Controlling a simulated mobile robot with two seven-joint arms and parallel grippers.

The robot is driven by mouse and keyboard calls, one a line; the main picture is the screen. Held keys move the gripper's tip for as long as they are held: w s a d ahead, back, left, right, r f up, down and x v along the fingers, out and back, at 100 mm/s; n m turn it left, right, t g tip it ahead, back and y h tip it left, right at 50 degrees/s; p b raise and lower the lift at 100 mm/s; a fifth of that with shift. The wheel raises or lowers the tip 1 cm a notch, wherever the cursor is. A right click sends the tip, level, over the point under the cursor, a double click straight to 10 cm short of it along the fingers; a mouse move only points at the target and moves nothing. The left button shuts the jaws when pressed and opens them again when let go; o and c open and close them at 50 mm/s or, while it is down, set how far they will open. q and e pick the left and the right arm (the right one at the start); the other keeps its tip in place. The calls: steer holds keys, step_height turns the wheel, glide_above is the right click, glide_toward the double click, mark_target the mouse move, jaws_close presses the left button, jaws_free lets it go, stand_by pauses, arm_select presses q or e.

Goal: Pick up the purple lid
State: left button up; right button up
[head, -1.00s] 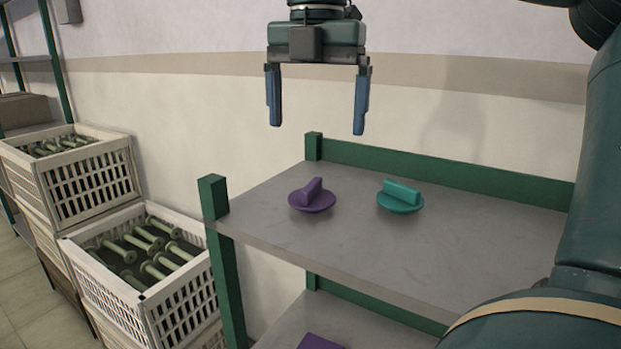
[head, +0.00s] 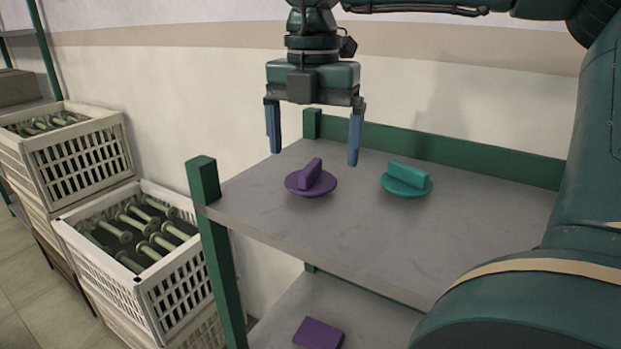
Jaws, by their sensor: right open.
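The purple lid (head: 311,182) is a round disc with a raised bar handle. It lies on the left part of the grey upper shelf (head: 400,240). My right gripper (head: 315,155) is open and empty, with its blue fingers pointing down. In the picture its fingertips are just above the lid and to either side of its handle; they appear apart from it. How far the fingers are from the lid in depth is hard to tell. My left gripper is not in view.
A teal lid (head: 406,180) lies right of the purple one. A green post (head: 203,182) stands at the shelf's left corner, and a green rail (head: 450,155) runs along the back. A purple object (head: 319,333) lies on the lower shelf. Stacked white crates (head: 130,240) hold bobbins at left.

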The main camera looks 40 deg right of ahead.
mark_target(312, 164)
step_height(312, 164, down, 4)
steer(key=shift+f+p, duration=0.25)
steer(key=shift+p, duration=0.1)
steer(key=shift+c, duration=0.2)
steer(key=c, duration=1)
